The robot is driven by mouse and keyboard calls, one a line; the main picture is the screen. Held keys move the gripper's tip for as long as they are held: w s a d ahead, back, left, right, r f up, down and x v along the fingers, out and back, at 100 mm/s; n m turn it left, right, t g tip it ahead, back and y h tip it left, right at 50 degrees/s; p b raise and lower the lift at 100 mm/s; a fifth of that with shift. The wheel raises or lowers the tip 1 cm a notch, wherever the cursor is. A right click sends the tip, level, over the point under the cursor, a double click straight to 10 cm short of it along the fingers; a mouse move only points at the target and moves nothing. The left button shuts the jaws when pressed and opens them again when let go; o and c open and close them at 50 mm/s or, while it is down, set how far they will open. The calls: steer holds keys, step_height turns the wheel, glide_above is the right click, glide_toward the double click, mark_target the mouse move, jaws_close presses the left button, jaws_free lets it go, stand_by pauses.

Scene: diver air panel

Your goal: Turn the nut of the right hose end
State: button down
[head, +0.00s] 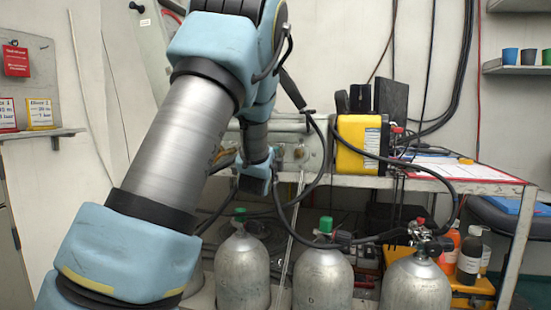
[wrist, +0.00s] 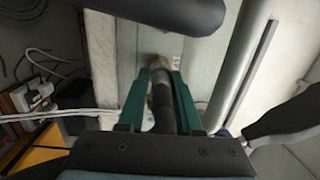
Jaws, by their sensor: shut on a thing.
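My gripper (wrist: 162,82) shows in the wrist view as two teal fingers, shut on the right hose end (wrist: 166,112). The hose end is a dark hose with a brass-coloured nut, which shows partly at the left finger, and a grey fitting ahead of it. It points at a pale grey panel (wrist: 132,50). Whether it is seated there I cannot tell. In the head view my arm hides the fingers and the held hose end. The pale panel (head: 318,150) carries a brass fitting (head: 299,152) right of my wrist.
Silver cylinders (head: 323,278) with green tops stand below; the right one (head: 414,284) has a valve with a black hose. A yellow case (head: 360,145) sits on the bench (head: 470,182). In the wrist view, a thick dark tube (wrist: 165,12) crosses close above the fingertips.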

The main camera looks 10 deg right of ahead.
steer(key=shift+f, duration=0.25)
steer(key=c, duration=1)
jaws_free()
steer(key=shift+s, duration=0.1)
steer(key=o, duration=0.4)
steer(key=shift+r, duration=0.2)
steer(key=v, duration=1)
steer(key=shift+s+a+f, duration=0.1)
steer(key=shift+s+a, duration=0.05)
steer(key=shift+s, duration=0.15)
